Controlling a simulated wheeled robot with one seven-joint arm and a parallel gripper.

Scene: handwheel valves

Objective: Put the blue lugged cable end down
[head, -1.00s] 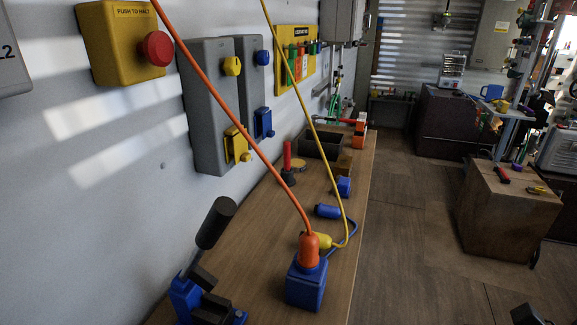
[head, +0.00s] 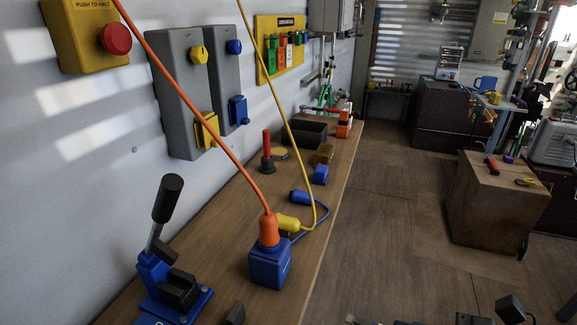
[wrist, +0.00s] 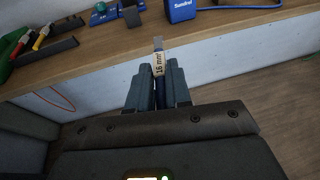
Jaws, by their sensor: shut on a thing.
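In the wrist view my gripper (wrist: 158,82) is shut on the lugged cable end (wrist: 158,68). A pale band marked 16 mm² and a metal tip show above the fingers. The rest of the cable end is mostly hidden between the jaws, so its blue is hard to make out. The tip points up the picture toward the front edge of the wooden bench (wrist: 220,38). I cannot tell how high it is held. The cable end cannot be made out in the head view.
On the bench (head: 215,215) stand a blue box (head: 270,268) with an orange plug, a yellow plug (head: 288,222), a blue connector (head: 301,197) and a blue lever tool (head: 170,295). A tool rack (wrist: 40,45) lies left in the wrist view. Open floor (head: 375,215) lies right.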

